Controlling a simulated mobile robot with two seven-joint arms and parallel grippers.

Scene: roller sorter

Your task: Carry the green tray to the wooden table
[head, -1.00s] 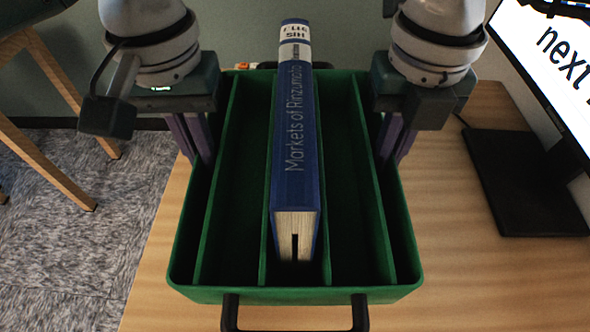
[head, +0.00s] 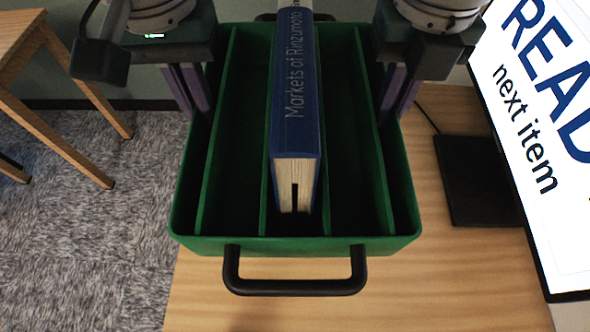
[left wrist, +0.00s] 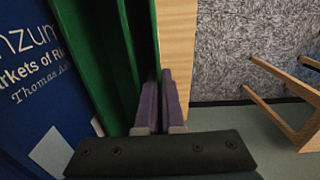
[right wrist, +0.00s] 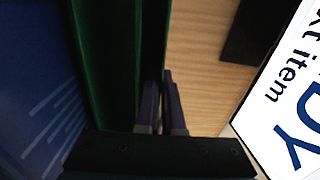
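The green tray (head: 290,246) fills the middle of the head view, with a black handle (head: 295,288) at its near end and dividers inside. A blue book (head: 296,90) titled "Markets of Rinzumoto" stands in its middle compartment. My left gripper (head: 198,108) is shut on the tray's left wall; in the left wrist view its purple fingers (left wrist: 160,108) pinch the green wall. My right gripper (head: 396,108) is shut on the right wall; its fingers (right wrist: 160,108) show in the right wrist view. The tray appears level, over the wood surface.
A light wood desktop (head: 460,290) lies under and right of the tray. A monitor (head: 540,130) on a black stand (head: 480,180) is close on the right. Wooden furniture legs (head: 60,140) stand at the left on grey carpet (head: 90,240).

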